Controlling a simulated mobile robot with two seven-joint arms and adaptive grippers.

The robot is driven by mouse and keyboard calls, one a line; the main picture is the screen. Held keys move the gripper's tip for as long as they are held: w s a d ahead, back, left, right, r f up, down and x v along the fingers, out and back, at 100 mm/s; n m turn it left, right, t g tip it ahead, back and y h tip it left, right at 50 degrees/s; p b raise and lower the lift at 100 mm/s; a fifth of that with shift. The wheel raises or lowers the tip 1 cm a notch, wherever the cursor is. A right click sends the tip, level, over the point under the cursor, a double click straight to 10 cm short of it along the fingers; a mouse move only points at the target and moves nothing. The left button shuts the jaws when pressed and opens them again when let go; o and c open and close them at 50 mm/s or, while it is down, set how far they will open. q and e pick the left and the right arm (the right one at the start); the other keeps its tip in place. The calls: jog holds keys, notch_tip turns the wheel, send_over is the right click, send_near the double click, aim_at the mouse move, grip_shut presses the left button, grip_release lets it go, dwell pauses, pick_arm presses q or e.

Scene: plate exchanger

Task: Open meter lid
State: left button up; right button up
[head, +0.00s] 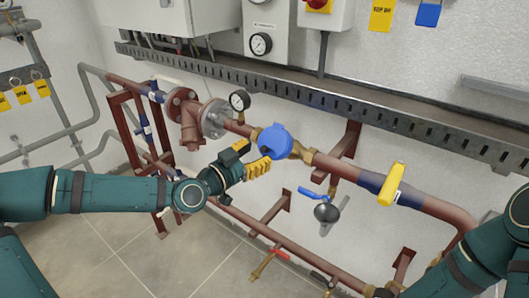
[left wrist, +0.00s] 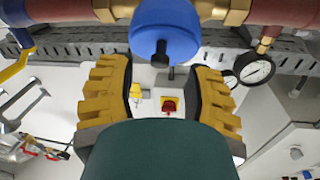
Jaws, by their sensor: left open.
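The meter with its round blue lid (head: 276,138) sits on the upper red-brown pipe, between brass fittings, in the head view. The lid looks closed. In the left wrist view the blue lid (left wrist: 165,32) fills the top middle, with a dark knob-like part at its lower edge. My left gripper (head: 255,160) is just left of and below the meter in the head view. In the left wrist view its yellow ribbed fingers (left wrist: 160,72) are spread wide, below and to either side of the lid, with nothing held. My right arm enters at the lower right; its fingers do not show.
A pressure gauge (head: 239,101) stands on the pipe left of the meter. A valve with a blue handle (head: 312,192) is below right, and a yellow handle (head: 391,184) is farther right. A perforated metal tray (head: 330,100) runs along the wall above the pipe.

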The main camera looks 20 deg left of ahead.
aim_at(263, 150)
pick_arm(q)
jog(key=shift+b+x, duration=0.3)
jog(key=shift+x, duration=1.4)
grip_shut()
